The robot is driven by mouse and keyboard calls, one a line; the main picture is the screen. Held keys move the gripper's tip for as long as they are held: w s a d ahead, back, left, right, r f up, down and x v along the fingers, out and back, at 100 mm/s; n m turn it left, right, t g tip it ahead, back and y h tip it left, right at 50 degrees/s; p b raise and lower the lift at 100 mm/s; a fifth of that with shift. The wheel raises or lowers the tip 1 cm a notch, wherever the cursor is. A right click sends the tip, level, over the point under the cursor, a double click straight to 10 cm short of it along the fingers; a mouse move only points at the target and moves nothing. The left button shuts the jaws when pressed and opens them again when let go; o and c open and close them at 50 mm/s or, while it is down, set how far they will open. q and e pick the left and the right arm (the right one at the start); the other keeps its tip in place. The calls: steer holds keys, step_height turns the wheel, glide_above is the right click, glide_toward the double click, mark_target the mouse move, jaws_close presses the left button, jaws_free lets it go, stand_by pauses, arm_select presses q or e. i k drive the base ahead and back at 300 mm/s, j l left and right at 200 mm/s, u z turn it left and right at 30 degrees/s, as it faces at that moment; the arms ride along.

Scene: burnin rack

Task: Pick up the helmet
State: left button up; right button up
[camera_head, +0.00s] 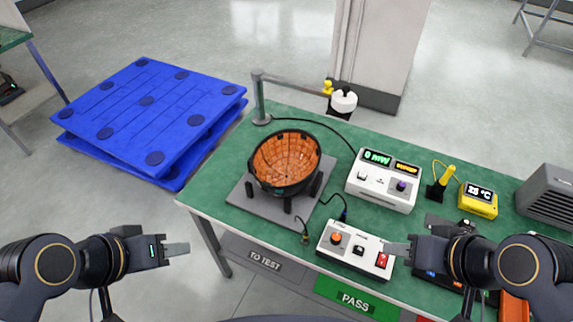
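The likely helmet (285,162) is a bowl-shaped thing with a black rim and a lit orange inside, its hollow side facing up. It rests in a black stand on a grey plate (245,198) at the left part of the green table. My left gripper (178,249) is left of the table, below and left of the helmet, apart from it. My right gripper (394,249) is over the front of the table, beside a white switch box, also apart from the helmet. Neither gripper visibly holds anything. The finger gaps cannot be made out.
On the green table (215,170) are a white meter box (383,180), a white switch box (355,249), a yellow temperature display (478,200) and a grey metal post (260,98) behind the helmet. Cables run near the helmet. A blue pallet (150,108) lies on the floor left.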

mark_target(285, 162)
steer(key=i+j+z, duration=0.35)
steer(key=j, duration=0.6)
steer(key=j+z, duration=0.4)
steer(key=j, duration=0.6)
steer(key=j+z, duration=0.35)
steer(key=j, duration=0.7)
steer(key=i, duration=0.05)
